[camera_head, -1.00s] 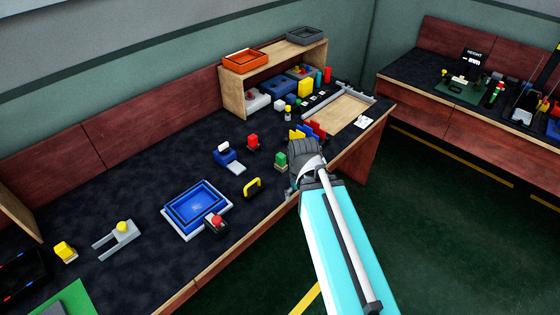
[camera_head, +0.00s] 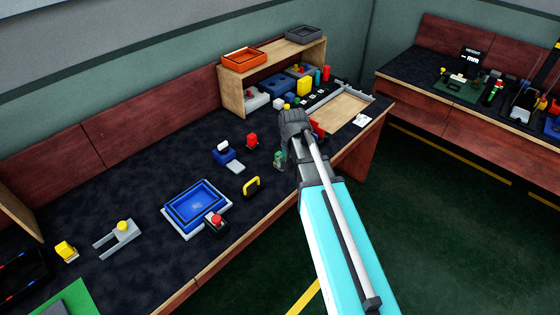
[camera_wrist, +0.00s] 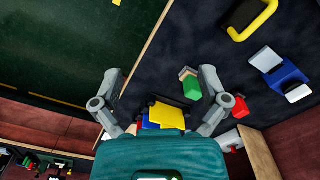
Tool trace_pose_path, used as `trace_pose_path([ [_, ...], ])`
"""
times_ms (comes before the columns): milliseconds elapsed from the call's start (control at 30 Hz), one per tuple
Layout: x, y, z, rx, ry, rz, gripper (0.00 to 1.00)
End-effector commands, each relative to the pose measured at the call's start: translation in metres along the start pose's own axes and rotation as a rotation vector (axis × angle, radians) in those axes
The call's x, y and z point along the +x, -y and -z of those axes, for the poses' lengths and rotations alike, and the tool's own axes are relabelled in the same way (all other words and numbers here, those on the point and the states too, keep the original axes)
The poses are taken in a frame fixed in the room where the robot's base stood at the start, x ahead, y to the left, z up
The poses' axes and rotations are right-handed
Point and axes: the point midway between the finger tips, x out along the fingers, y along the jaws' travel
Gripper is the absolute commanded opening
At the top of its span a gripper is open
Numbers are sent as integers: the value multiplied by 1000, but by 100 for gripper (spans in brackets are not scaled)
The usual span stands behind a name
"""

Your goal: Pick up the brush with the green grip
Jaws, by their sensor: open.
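The brush with the green grip (camera_head: 280,158) stands on the dark bench top in the head view, right of the yellow handle and partly covered by my gripper. In the wrist view the brush (camera_wrist: 191,84) has a green block-shaped grip and a pale lower part. It lies right of centre, just inside the right finger. My gripper (camera_wrist: 160,77) is open and empty, its fingers spread wide. In the head view my gripper (camera_head: 285,168) hangs over the bench near the brush. I cannot tell the height gap.
A red block-like item (camera_head: 252,140) and a blue item with a white top (camera_head: 224,153) stand left of the brush. A yellow handle (camera_head: 252,186) and a blue tray (camera_head: 229,208) are nearer the front. Upright coloured plates (camera_wrist: 167,116) are close behind my gripper.

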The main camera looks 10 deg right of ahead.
Motion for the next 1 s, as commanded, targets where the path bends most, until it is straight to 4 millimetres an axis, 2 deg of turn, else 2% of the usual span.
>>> trace_pose_path([
  [33, -4, 12, 30, 58, 0, 0, 94],
  [100, -6, 22, 55, 146, 0, 0, 94],
  [300, -12, 46, 121, 381, 0, 0, 94],
  [400, -13, 55, 143, 468, 0, 0, 94],
  [600, -15, 62, 162, 555, 0, 0, 94],
  [1000, -14, 61, 162, 562, 0, 0, 94],
])
